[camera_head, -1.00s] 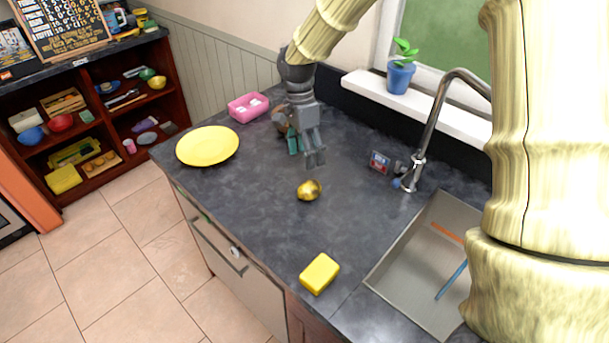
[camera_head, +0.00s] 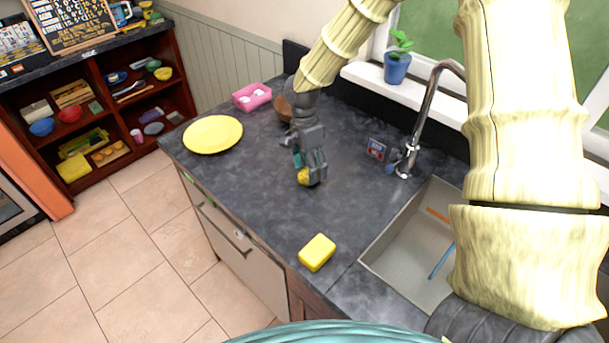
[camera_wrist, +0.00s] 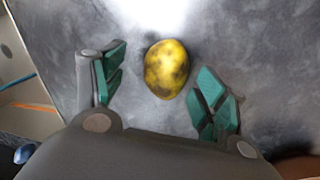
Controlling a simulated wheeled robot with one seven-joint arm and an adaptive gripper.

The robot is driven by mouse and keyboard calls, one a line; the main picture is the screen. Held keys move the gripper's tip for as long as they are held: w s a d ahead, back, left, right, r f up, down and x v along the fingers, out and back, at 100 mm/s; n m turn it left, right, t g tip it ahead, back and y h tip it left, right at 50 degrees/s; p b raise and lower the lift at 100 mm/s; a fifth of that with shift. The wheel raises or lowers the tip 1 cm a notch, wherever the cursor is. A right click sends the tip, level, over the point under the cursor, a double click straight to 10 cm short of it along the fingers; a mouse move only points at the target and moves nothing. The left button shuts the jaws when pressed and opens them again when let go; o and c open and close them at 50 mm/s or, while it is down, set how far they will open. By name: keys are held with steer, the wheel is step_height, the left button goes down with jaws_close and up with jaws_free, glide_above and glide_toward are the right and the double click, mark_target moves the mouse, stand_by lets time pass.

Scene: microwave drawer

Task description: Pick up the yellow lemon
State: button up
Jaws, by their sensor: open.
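The yellow lemon (camera_head: 303,176) lies on the dark countertop, partly hidden by my gripper in the head view. In the wrist view the lemon (camera_wrist: 167,69) is yellow with dark blotches and lies between and slightly beyond the fingertips. My gripper (camera_head: 312,178) is low over the counter, right at the lemon. In the wrist view my gripper (camera_wrist: 158,92) is open, with a teal-padded finger on each side. The lemon is closer to the right finger. I cannot tell whether that finger touches it.
A yellow plate (camera_head: 213,134) and a pink container (camera_head: 252,97) are at the counter's left and back. A brown round object (camera_head: 284,108) stands behind my gripper. A yellow sponge (camera_head: 317,252) lies near the front edge. The sink (camera_head: 408,245) and faucet (camera_head: 424,115) are right.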

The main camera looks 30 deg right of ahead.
step_height(320, 180, down, 2)
steer(key=shift+f, duration=0.25)
steer(key=shift+w+f, duration=0.1)
steer(key=shift+w, duration=0.05)
steer(key=shift+s, duration=0.3)
steer(key=shift+c, duration=0.3)
steer(key=shift+w, duration=0.15)
steer(key=c, duration=1)
steer(key=shift+c, duration=0.4)
steer(key=shift+r, duration=0.2)
steer(key=shift+c, duration=0.2)
